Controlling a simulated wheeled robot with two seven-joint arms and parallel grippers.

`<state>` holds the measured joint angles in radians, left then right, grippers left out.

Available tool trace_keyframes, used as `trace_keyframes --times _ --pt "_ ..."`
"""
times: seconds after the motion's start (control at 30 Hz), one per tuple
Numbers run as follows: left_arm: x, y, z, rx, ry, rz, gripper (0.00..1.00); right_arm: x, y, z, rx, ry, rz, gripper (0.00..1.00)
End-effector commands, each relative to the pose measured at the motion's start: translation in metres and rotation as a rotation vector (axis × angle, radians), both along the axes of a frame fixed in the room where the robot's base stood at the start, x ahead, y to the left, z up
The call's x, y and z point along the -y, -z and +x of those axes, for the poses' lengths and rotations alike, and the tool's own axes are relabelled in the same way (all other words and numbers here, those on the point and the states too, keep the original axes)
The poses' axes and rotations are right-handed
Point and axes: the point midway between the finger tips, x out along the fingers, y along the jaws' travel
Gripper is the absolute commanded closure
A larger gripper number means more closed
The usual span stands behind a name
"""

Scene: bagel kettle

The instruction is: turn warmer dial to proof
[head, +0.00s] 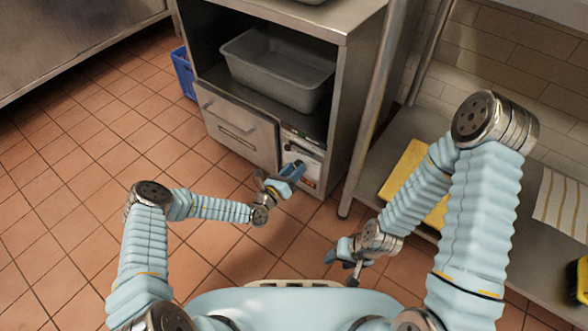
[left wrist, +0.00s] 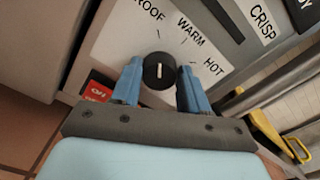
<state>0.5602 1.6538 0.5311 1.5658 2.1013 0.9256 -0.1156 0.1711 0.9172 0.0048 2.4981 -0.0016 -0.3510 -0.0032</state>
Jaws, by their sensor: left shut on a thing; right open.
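The warmer's control panel (head: 303,149) is at the lower right of the steel cabinet front. In the left wrist view, the black round dial (left wrist: 159,71) has a short white mark, upright in the picture, its upper end towards the tick below the PROOF label (left wrist: 148,12). The WARM label (left wrist: 190,32) and HOT label (left wrist: 213,67) follow to the right. My left gripper (head: 298,169) is at the panel, shut on the dial with its blue fingers on either side; they also show in the left wrist view (left wrist: 159,85). My right gripper (head: 343,260) is open and empty, low over the floor.
A grey tub (head: 280,70) sits in the open bay above the warmer's drawer (head: 235,128). A blue crate (head: 183,73) stands left of the cabinet. A steel table with a yellow board (head: 401,170) is at the right. The tiled floor ahead is clear.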

Motion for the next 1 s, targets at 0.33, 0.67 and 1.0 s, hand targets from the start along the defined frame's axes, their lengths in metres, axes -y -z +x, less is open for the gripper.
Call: trace_keyframes --times 0.33,0.67,1.0 --pt "-0.0005 0.0014 -0.0004 -0.106 0.0 -0.142 0.86 0.0003 -0.0026 0.0001 0.001 0.0 -0.001 0.5" --pt "-0.0006 0.0014 -0.0002 -0.133 0.0 -0.18 0.86 0.0004 -0.0028 0.0001 0.001 0.0 -0.001 0.5" --pt "-0.0007 0.0016 -0.0003 -0.134 0.0 -0.181 0.51 0.0004 -0.0028 0.0001 0.001 0.0 -0.001 0.5"
